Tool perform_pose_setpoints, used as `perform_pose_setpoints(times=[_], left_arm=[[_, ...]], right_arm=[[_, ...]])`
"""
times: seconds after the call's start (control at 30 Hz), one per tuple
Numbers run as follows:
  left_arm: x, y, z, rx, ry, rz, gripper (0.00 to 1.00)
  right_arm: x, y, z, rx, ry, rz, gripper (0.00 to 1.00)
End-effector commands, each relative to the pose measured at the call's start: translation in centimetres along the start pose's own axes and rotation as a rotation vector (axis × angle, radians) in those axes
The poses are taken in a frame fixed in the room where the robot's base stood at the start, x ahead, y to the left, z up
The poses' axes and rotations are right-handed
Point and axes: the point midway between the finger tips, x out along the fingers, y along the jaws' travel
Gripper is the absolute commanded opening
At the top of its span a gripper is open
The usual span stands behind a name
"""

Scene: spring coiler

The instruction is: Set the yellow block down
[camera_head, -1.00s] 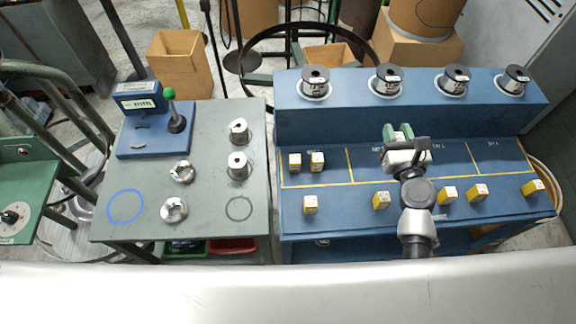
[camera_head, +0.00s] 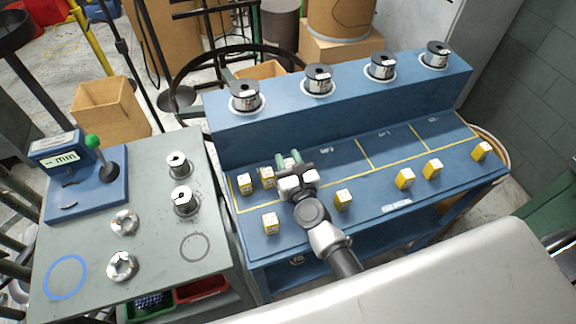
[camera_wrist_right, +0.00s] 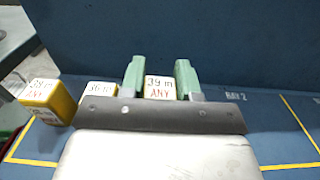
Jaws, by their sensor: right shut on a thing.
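My right gripper (camera_head: 288,163) is low over the back row of the blue bench (camera_head: 385,214), right beside two standing yellow-and-white blocks (camera_head: 267,177). In the right wrist view its green fingers (camera_wrist_right: 160,78) are shut on the yellow block (camera_wrist_right: 160,88), whose white face reads "39 in ANY". The two neighbouring blocks show to its left there, the nearer one (camera_wrist_right: 97,95) reading "36 in". In the head view the gripper hides the held block. I cannot tell whether its underside touches the bench. My left gripper is not in view.
Single blocks stand along the bench front, one (camera_head: 270,222) left of my forearm and one (camera_head: 343,198) right of it. Wire spools (camera_head: 317,80) line the raised back shelf. A grey table (camera_head: 85,235) stands left.

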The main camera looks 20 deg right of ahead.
Motion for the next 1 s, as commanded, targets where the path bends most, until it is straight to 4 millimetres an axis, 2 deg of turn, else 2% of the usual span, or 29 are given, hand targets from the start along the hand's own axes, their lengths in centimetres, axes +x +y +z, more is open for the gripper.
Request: perform_pose_setpoints(times=[0.03, 0.1, 0.5, 0.53, 0.67, 1.0], left_arm=[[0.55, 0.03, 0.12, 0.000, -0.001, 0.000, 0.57], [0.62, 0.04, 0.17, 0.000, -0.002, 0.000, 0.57], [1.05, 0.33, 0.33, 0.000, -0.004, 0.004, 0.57], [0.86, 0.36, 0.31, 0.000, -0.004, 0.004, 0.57], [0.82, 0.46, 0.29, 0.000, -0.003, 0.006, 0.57], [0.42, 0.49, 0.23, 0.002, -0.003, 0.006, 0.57]], right_arm=[[0.04, 0.00, -0.86, -0.004, -0.001, 0.002, 0.04], [0.03, -0.04, -1.18, -0.003, -0.001, 0.000, 0.04], [0.01, -0.03, -1.61, 0.000, -0.002, -0.001, 0.04], [0.01, -0.03, -1.42, 0.000, -0.001, -0.001, 0.36], [0.01, -0.03, -1.40, 0.000, -0.001, 0.000, 0.56], [0.01, -0.02, -1.01, 0.000, -0.001, 0.000, 0.57]])
